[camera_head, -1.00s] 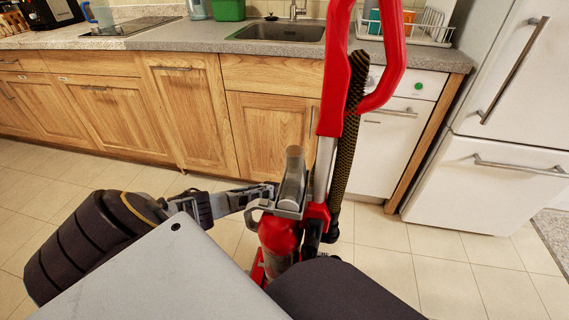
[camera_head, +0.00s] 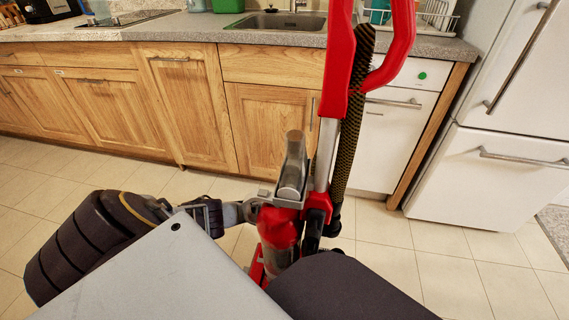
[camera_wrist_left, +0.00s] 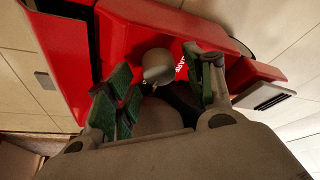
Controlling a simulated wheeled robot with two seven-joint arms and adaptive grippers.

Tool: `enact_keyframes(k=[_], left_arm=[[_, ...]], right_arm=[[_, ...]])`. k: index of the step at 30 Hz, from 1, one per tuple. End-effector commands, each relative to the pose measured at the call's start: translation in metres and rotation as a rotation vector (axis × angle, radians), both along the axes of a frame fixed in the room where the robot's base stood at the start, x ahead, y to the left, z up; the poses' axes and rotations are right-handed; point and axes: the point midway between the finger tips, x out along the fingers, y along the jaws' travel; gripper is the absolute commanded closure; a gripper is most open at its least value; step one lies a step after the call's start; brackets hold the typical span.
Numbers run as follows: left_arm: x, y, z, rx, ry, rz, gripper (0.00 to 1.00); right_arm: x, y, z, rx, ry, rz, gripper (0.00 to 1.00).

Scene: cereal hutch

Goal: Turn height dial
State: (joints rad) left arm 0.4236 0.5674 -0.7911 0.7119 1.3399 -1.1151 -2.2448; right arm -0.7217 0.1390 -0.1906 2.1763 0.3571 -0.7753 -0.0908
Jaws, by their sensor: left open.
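A red upright vacuum cleaner (camera_head: 279,228) stands on the floor in front of the cabinets. In the left wrist view its red base (camera_wrist_left: 150,28) fills much of the picture, with a round grey knob (camera_wrist_left: 157,65) that looks like the height dial. My left gripper (camera_wrist_left: 164,72) is open, its green-padded fingers on either side of the knob; I cannot tell whether they touch it. In the head view my left gripper (camera_head: 252,208) is at the left of the vacuum, its fingertips mostly hidden there. The dial cannot be made out in the head view. My right gripper is not in view.
The vacuum's tall red handle (camera_head: 337,60) and dark hose (camera_head: 352,125) rise beside the arm. Wooden cabinets (camera_head: 190,110) and a counter (camera_head: 190,30) with a sink lie behind; a white fridge (camera_head: 490,170) is at right. The tiled floor (camera_head: 390,265) is clear around the vacuum.

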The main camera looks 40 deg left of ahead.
Motion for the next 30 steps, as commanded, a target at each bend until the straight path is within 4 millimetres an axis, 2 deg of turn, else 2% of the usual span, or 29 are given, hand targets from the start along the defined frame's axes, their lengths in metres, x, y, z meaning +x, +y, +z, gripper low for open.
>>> enact_keyframes(k=[12,22,30], left_arm=[[-0.0007,-0.0012,-0.003,0.0,0.001,0.0,0.48],[-0.0007,-0.0012,-0.003,0.0,0.001,0.0,0.91],[-0.0007,-0.0012,-0.0028,0.0,0.0,0.014,0.91]], right_arm=[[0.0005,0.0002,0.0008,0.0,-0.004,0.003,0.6],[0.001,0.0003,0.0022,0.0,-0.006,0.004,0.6],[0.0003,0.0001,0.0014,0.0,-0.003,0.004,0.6]])
